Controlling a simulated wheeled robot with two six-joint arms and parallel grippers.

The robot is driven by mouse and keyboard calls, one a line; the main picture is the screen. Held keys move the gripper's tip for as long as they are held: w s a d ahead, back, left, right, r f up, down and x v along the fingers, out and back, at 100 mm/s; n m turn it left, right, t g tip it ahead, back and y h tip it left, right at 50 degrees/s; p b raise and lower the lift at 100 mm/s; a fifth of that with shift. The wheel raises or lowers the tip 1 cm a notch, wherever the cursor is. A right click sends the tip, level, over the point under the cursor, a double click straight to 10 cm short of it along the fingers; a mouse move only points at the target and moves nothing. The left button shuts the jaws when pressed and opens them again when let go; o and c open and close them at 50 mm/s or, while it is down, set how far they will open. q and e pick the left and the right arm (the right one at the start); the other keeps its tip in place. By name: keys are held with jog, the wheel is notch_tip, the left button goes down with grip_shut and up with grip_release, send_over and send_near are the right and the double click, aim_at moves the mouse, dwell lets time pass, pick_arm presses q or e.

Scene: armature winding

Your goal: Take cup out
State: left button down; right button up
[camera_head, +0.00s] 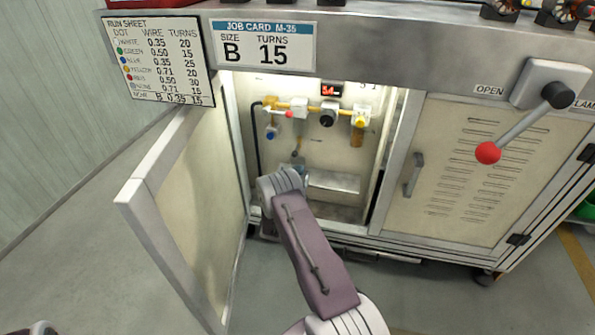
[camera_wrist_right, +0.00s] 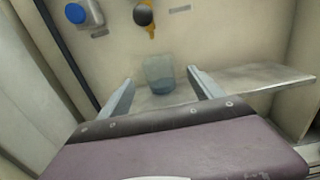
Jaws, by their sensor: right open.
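A small clear cup (camera_wrist_right: 160,72), bluish-grey in its lower part, stands upright inside the open cabinet, by a grey ledge. My right gripper (camera_wrist_right: 160,80) is open, with one finger on each side of the cup and visible gaps between. The fingers point toward the cabinet's back wall. In the head view my right arm reaches through the doorway, and its wrist hides most of the area around the cup. My left gripper is not in view.
The left cabinet door (camera_head: 190,200) stands open; the right door (camera_head: 450,165) is shut. A metal shelf (camera_wrist_right: 255,78) lies right of the gripper. A red-knobbed lever (camera_head: 520,132) is at upper right.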

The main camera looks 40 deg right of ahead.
aim_at(296, 167)
jog(key=b+x, duration=0.3)
jog(key=x, duration=0.1)
jog(key=shift+w+d, duration=0.1)
jog(key=shift+w, duration=0.1)
jog(key=shift+w+d+r, duration=0.1)
jog(key=shift+d, duration=0.1)
jog(key=shift+r, duration=0.15)
jog(key=c, duration=1.6)
